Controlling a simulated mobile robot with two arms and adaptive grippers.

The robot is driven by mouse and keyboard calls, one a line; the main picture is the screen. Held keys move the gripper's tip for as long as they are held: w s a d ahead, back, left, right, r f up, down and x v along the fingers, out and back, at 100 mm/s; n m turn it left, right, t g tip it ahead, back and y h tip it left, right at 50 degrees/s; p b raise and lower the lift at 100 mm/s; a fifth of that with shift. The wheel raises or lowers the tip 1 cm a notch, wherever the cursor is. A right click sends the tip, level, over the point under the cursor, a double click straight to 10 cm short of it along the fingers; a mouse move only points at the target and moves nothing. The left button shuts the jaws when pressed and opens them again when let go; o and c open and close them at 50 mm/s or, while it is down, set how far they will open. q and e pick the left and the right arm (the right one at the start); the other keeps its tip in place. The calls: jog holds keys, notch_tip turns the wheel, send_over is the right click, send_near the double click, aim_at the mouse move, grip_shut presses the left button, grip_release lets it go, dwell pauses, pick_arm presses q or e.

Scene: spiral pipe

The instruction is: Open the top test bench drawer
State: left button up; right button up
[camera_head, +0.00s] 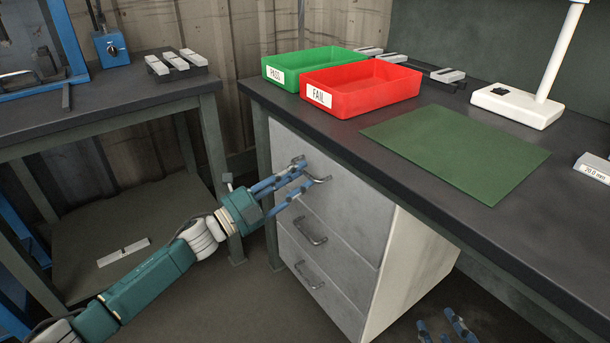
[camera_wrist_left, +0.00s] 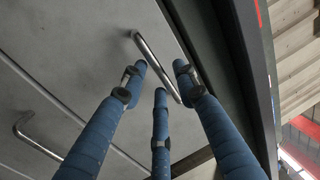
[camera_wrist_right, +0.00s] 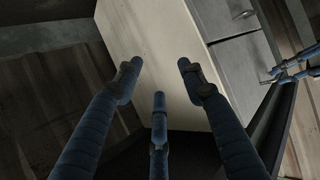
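The grey drawer cabinet stands under the test bench, and its top drawer (camera_head: 345,217) looks flush with the cabinet. Its metal bar handle (camera_head: 319,180) sits high on the front. My left gripper (camera_head: 296,181) is at this handle, its blue fingers pointing at the drawer front. In the left wrist view, the handle (camera_wrist_left: 157,68) runs between the spread fingertips (camera_wrist_left: 160,77); contact cannot be told. My right gripper (camera_head: 445,324) is low at the bottom edge of the head view. Its fingers (camera_wrist_right: 159,78) are spread and empty, facing the cabinet's pale side (camera_wrist_right: 155,50).
Lower drawers have their own handles (camera_head: 311,232). On the bench top (camera_head: 345,137) are a green PASS bin (camera_head: 315,62), a red FAIL bin (camera_head: 362,88), a green mat (camera_head: 455,150) and a white stand (camera_head: 517,107). Another table (camera_head: 100,108) stands at the left.

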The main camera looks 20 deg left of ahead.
pick_arm(q)
jog(key=shift+x, duration=1.05)
pick_arm(e)
jog(key=shift+w+a+r+t, duration=0.2)
jog(key=shift+w+r+t, duration=0.2)
jog(key=shift+r, duration=0.25)
pick_arm(q)
grip_shut()
